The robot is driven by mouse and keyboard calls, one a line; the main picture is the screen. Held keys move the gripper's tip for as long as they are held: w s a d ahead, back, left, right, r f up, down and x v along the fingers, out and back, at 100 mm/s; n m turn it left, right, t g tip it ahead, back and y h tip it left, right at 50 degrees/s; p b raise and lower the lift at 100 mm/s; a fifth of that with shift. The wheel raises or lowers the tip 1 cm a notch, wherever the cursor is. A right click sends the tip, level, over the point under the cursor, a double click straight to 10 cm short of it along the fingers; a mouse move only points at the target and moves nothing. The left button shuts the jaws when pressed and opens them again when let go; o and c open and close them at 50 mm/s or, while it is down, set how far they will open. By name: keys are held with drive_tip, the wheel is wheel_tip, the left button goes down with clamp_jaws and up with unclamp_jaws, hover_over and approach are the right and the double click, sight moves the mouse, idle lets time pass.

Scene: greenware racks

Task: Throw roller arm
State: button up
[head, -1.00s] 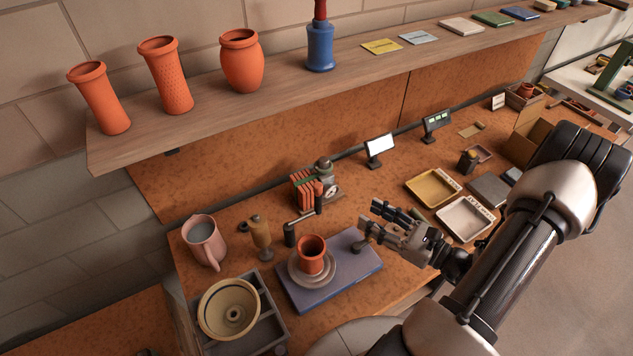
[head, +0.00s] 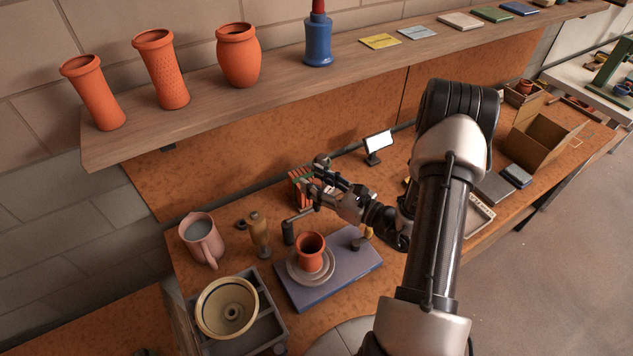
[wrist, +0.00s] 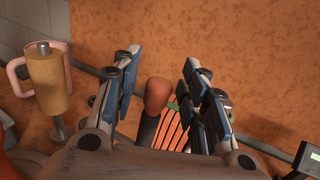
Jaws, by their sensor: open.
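The roller arm has a dark upright post (head: 288,232) and a short grey bar at the back left of the blue-grey board (head: 330,285). In the wrist view its orange rounded end (wrist: 157,92) on a dark stem stands between my fingers. My gripper (head: 316,174) is open above that end; in the wrist view (wrist: 158,76) the fingers lie on either side of it. I cannot tell whether they touch it. In the head view my gripper hides the arm's upper end. An orange cup (head: 311,250) stands on a round plate (head: 312,275) on the board.
Banded orange slats (head: 299,186) stand close behind my gripper. A grey crate (head: 268,335) with a bowl (head: 228,308) is at front left. A small screen (head: 378,143) is behind; the shelf (head: 190,125) overhangs the back.

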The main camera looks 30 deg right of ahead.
drive_tip(key=shift+w, duration=0.1)
drive_tip(key=shift+c, duration=0.4)
clamp_jaws()
idle(0.4)
